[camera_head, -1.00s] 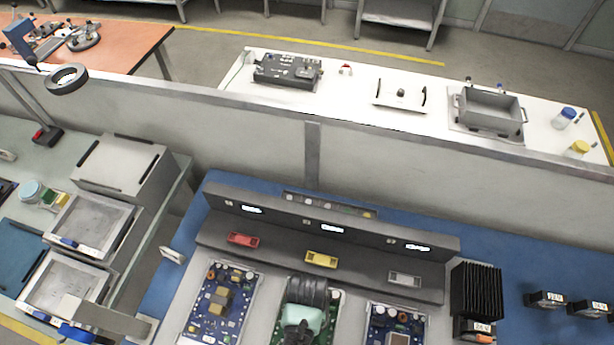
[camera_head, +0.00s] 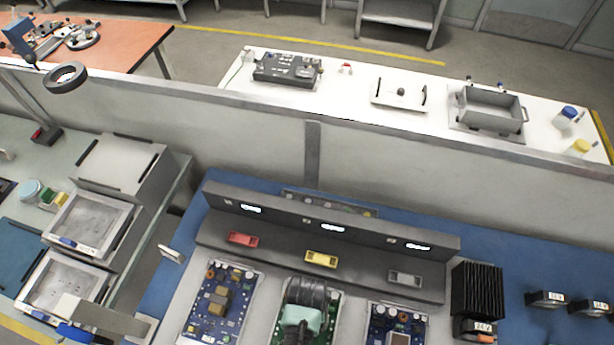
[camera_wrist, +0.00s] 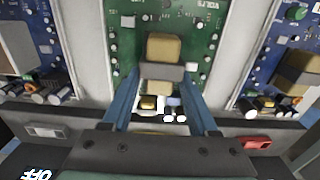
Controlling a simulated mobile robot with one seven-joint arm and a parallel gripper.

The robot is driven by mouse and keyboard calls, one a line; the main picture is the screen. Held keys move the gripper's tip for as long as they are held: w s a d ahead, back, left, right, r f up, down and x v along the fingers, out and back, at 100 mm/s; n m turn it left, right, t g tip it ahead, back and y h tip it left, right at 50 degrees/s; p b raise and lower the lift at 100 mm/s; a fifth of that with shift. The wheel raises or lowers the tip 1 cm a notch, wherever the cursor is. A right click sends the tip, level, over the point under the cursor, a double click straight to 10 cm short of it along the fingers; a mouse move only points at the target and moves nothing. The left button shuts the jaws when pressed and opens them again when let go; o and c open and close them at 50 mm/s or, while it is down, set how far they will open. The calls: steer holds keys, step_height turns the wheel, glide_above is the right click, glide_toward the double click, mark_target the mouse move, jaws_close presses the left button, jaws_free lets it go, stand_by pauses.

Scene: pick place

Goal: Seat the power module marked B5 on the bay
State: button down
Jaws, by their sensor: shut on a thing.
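My gripper (camera_wrist: 163,80) is over the green middle board (camera_wrist: 205,30) in the wrist view. Its blue fingers are shut on a tan-and-grey block (camera_wrist: 163,48). No B5 mark is readable on this block, and I cannot tell whether it touches the board. In the head view my gripper (camera_head: 303,320) hides much of the green board (camera_head: 334,304) and the held block. A dark console (camera_head: 290,248) with red (camera_head: 243,239), yellow (camera_head: 321,258) and grey (camera_head: 405,278) parts stands behind the boards. No bay label is readable.
Blue boards flank the green one at left (camera_head: 215,305) and right (camera_head: 395,325). A black finned heatsink (camera_head: 477,290) stands right of the console. Small black modules (camera_head: 546,299) sit further right on the blue mat (camera_head: 510,265), with clear mat around them.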

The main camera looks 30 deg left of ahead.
steer(key=shift+w+f+b, duration=0.1)
steer(key=shift+f+b, duration=0.35)
steer(key=shift+f, duration=0.5)
stand_by(1.8)
stand_by(0.3)
steer(key=shift+c, duration=0.4)
jaws_free()
steer(key=shift+f, duration=0.15)
steer(key=c, duration=0.4)
steer(key=shift+o, duration=0.2)
steer(key=shift+r+p, duration=3.6)
steer(key=shift+p, duration=0.05)
